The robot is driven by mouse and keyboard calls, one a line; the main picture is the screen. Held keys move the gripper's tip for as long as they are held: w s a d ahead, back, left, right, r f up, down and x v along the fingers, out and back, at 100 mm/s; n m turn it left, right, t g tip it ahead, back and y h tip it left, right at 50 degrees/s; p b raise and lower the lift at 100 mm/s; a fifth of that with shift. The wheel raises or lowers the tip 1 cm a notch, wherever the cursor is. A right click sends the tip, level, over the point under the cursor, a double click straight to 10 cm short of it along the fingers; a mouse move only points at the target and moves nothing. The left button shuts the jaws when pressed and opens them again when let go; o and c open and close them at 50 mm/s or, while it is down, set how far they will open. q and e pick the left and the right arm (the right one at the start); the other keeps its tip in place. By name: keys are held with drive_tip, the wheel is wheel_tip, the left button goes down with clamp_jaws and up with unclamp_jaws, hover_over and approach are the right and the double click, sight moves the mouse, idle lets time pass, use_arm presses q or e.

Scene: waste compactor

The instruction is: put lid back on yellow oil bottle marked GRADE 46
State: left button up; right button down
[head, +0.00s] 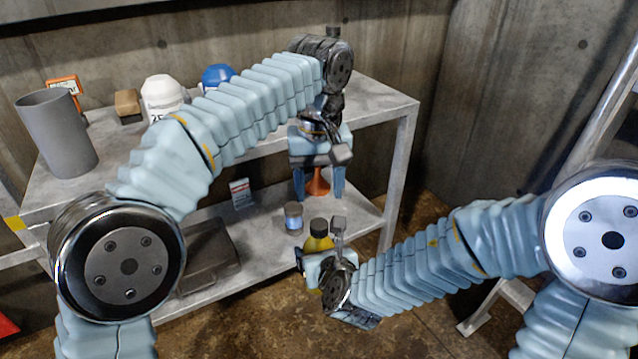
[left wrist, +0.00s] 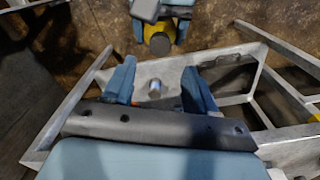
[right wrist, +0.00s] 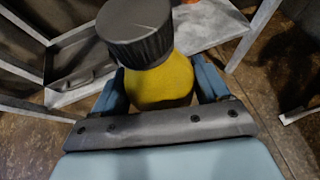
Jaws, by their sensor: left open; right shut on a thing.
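The yellow bottle (head: 318,243) has a wide black lid (head: 319,226) on its top. In the right wrist view the lid (right wrist: 135,30) appears seated on the yellow bottle (right wrist: 160,84). No GRADE 46 marking is readable. My right gripper (head: 316,268) is shut around the bottle's body and holds it in front of the lower shelf. The bottle's lid also shows at the top of the left wrist view (left wrist: 160,43). My left gripper (head: 319,184) is open and empty, fingers pointing down above the lower shelf, behind and above the bottle.
A small can (head: 293,217) stands on the lower shelf (head: 262,240), near an orange funnel-like thing (head: 318,183). A dark tray (head: 208,257) and a small box (head: 241,193) are left of them. The upper shelf holds a grey cylinder (head: 58,135) and white (head: 161,96) and blue (head: 216,74) containers.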

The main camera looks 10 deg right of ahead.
sight(319, 223)
use_arm(q)
drive_tip(key=shift+f, duration=0.1)
drive_tip(key=shift+f, duration=3.9)
drive_tip(key=shift+c, duration=0.5)
clamp_jaws()
drive_tip(key=m, duration=0.6)
drive_tip(key=shift+m, duration=0.3)
drive_tip(key=shift+o, duration=0.8)
unclamp_jaws()
